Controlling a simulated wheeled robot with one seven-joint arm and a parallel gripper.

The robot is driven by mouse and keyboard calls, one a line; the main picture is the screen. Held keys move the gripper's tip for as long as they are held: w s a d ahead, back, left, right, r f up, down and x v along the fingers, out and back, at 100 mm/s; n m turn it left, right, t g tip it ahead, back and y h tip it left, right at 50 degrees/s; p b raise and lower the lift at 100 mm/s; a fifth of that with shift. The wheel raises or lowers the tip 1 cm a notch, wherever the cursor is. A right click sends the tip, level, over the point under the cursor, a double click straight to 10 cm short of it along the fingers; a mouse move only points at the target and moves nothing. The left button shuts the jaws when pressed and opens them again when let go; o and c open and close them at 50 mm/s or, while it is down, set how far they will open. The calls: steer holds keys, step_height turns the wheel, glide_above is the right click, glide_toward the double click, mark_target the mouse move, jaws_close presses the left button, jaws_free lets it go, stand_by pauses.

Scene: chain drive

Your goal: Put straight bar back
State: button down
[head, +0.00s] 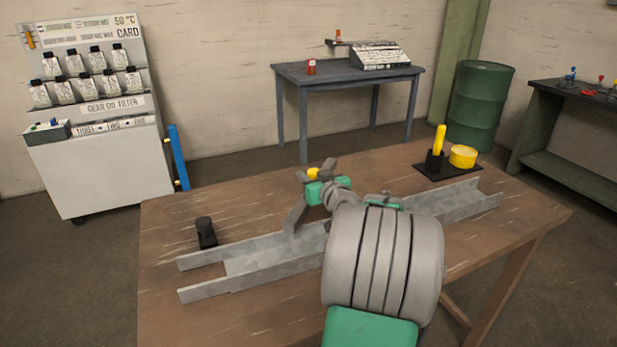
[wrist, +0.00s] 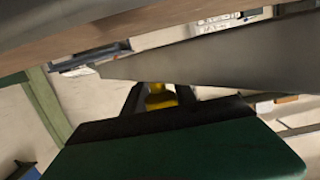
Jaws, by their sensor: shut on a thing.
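My gripper (head: 320,172) is raised above the far side of the metal channel frame on the table. It is shut on a yellow piece (head: 312,174). In the wrist view the yellow piece (wrist: 160,97) shows between the two dark fingers. Most of the held piece is hidden, so I cannot tell its full shape or whether it is the straight bar. A grey flat strip (head: 296,214) rises from the frame towards my gripper; I cannot tell whether they touch. A broad grey surface (wrist: 220,68) fills much of the wrist view.
The channel frame (head: 265,252) lies across the wooden table (head: 185,320). A black block (head: 206,232) stands at left. At back right, a dark tray (head: 425,174) bears an upright yellow handle (head: 440,138) in a black holder and a yellow dish (head: 463,156). A blue upright (head: 178,155) stands beside the cabinet.

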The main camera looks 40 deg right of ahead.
steer(key=c, duration=1.5)
jaws_free()
steer(key=shift+f, duration=0.25)
steer(key=o, duration=0.5)
steer(key=shift+r, duration=0.1)
